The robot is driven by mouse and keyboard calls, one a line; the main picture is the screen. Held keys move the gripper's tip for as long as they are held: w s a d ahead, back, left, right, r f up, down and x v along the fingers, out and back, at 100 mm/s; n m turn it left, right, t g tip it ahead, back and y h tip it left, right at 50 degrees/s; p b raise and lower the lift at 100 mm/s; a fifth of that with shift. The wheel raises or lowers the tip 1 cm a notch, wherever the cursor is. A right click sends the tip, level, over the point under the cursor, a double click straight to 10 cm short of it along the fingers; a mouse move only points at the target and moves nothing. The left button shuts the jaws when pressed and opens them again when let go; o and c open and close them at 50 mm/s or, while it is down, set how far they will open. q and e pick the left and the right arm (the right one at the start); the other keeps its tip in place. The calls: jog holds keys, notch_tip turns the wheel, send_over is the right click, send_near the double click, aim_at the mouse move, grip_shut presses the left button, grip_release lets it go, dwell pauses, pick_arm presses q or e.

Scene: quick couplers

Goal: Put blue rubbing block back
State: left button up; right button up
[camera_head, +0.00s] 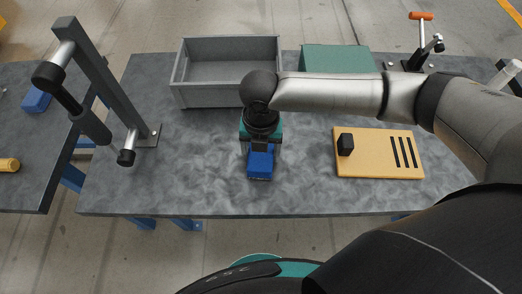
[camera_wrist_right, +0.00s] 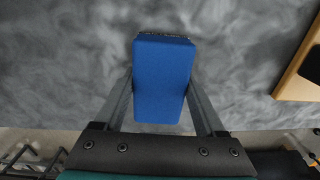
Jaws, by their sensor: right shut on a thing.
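The blue rubbing block (camera_head: 260,164) is in my right gripper (camera_head: 260,152), near the middle of the grey table in the head view. In the right wrist view the blue block (camera_wrist_right: 162,78) sits between the two fingers of the right gripper (camera_wrist_right: 162,95), which are shut on its sides. A dark strip shows along its far edge. I cannot tell whether the block touches the table or hangs just above it. My left gripper is not in view.
A grey open bin (camera_head: 228,91) and a green box (camera_head: 336,59) stand at the back. A tan board (camera_head: 376,171) with a black block (camera_head: 345,144) and dark slots lies to the right. A grey post frame (camera_head: 100,75) stands left. The table (camera_head: 200,190) is clear around the gripper.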

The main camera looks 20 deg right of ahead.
jog(key=shift+f, duration=0.2)
jog(key=o, duration=1.4)
